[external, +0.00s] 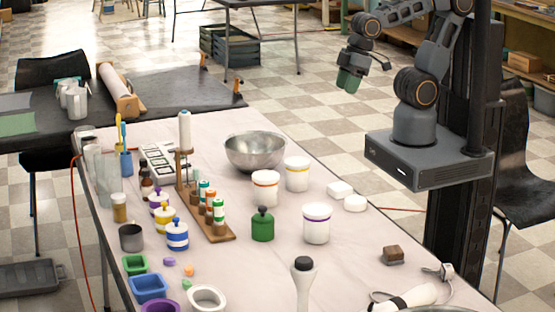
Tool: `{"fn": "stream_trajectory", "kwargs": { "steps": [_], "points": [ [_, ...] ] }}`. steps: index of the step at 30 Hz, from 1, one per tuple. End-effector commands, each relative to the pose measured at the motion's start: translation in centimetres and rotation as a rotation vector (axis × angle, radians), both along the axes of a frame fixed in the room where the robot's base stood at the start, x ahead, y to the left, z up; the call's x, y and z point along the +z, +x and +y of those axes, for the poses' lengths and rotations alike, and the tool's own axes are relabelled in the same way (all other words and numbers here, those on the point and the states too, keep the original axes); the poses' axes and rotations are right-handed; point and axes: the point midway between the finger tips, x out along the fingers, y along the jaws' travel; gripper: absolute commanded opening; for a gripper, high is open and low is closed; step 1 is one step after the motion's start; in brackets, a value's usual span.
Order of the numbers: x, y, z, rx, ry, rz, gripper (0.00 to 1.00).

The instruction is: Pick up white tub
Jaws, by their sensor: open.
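Three white tubs stand upright on the table (275,262). One white tub has an orange band (265,190), one has a yellow band (297,176), and one has a purple band (316,226). The purple-banded tub is nearest the camera; the other two stand close together beside the metal bowl. I cannot tell which one the task means. My gripper (348,81) is open and points down, high and beyond the tubs in the picture. It is apart from all of them and appears empty.
White soap blocks (341,190) lie to the right. A brown block (392,255) sits near the right edge.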

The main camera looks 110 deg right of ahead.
Motion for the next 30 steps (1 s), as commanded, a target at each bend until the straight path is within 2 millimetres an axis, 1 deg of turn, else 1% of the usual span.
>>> {"fn": "stream_trajectory", "kwargs": {
  "steps": [8,11,26,30],
  "points": [
    [0.00,0.00,0.00,0.000,0.000,0.000,0.43],
    [0.00,0.00,0.00,0.000,0.000,0.000,0.50],
    [0.00,0.00,0.00,0.000,0.000,0.000,0.98],
    [0.00,0.00,0.00,0.000,0.000,0.000,0.98]
  ]
}}
